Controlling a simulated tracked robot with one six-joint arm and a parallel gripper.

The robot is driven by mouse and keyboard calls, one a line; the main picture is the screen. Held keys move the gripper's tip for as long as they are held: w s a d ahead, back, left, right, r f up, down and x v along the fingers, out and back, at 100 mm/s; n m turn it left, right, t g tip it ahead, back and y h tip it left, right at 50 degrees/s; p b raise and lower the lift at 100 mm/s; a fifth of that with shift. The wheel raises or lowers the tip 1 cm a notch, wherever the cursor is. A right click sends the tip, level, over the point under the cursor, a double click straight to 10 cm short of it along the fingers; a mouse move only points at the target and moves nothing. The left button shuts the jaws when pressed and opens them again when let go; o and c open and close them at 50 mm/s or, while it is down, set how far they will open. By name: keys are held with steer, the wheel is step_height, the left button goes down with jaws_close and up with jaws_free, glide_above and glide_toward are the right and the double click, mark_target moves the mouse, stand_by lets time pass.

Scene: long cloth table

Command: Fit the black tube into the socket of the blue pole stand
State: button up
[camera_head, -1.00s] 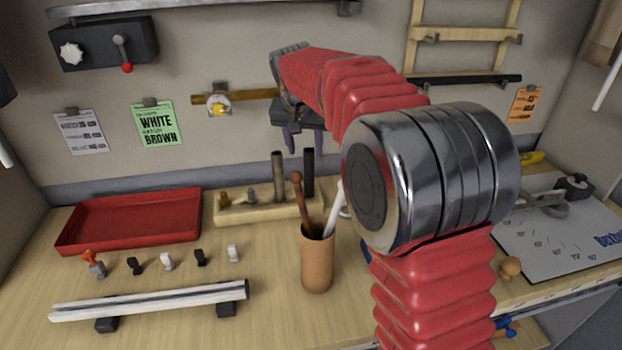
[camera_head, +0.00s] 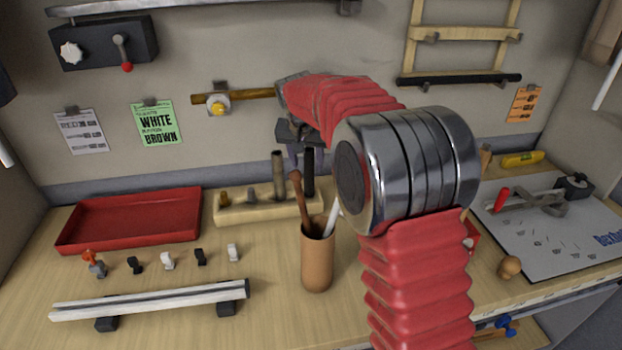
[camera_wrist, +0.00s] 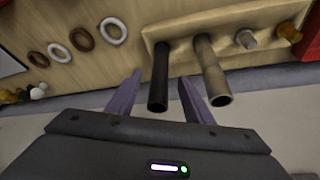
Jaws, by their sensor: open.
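The black tube (camera_head: 309,172) stands upright in a wooden block (camera_head: 267,209) at the back of the table, beside a grey-brown tube (camera_head: 278,175). In the wrist view the black tube (camera_wrist: 159,78) lies between the two purple fingers of my open gripper (camera_wrist: 160,80), with a gap visible on both sides. The head view shows my gripper (camera_head: 295,151) near the tube tops, partly hidden by its own arm. I cannot make out the blue pole stand or its socket in the current views.
A brown cup (camera_head: 317,262) with sticks stands in front of the block. A red tray (camera_head: 130,222) lies to the left, with small clips and a white rail (camera_head: 150,300) in front. A grey board (camera_head: 555,235) with tools lies at right.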

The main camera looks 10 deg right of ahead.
mark_target(309, 172)
steer(key=shift+x, duration=0.85)
steer(key=shift+x, duration=2.65)
steer(key=shift+w, duration=0.1)
steer(key=shift+a+r, duration=0.1)
jaws_close()
step_height(309, 172, up, 10)
